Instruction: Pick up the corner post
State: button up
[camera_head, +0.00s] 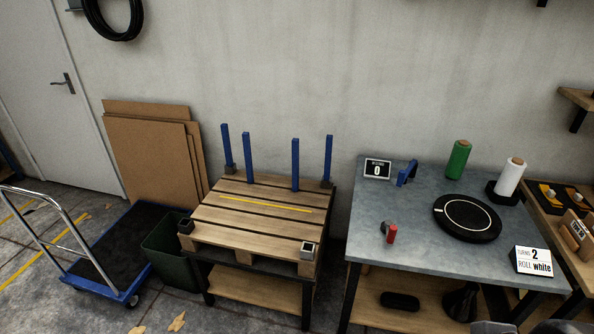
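Several upright blue corner posts stand along the back of a wooden pallet (250,222). The far-left post (226,147) and the far-right post (328,158) rise from dark corner sockets. Two inner posts, one left (248,156) and one right (295,164), stand between them; I cannot tell what supports their lower ends. The front-left socket (186,226) and front-right socket (308,250) carry no post. My gripper's fingers are not in view.
A grey worktable (405,225) right of the pallet bears a black turntable (467,217), a green roll (459,158), a white roll (509,177) and signs. A blue trolley (122,250), green bin (165,250) and cardboard sheets (150,150) are left.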

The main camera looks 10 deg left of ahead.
aim_at(295, 142)
jog(key=i+j, duration=0.3)
jog(key=i+j+z, duration=0.15)
jog(key=i+j, duration=0.15)
jog(key=j, duration=0.15)
jog(key=i+j, duration=0.3)
jog(key=j, duration=0.15)
jog(key=i+j+z, duration=0.1)
jog(key=i+j, duration=0.15)
jog(key=j, duration=0.15)
jog(key=i+j, duration=0.25)
jog(key=j, duration=0.2)
jog(key=i+j+z, duration=0.15)
jog(key=i+j, duration=0.15)
jog(key=j, duration=0.1)
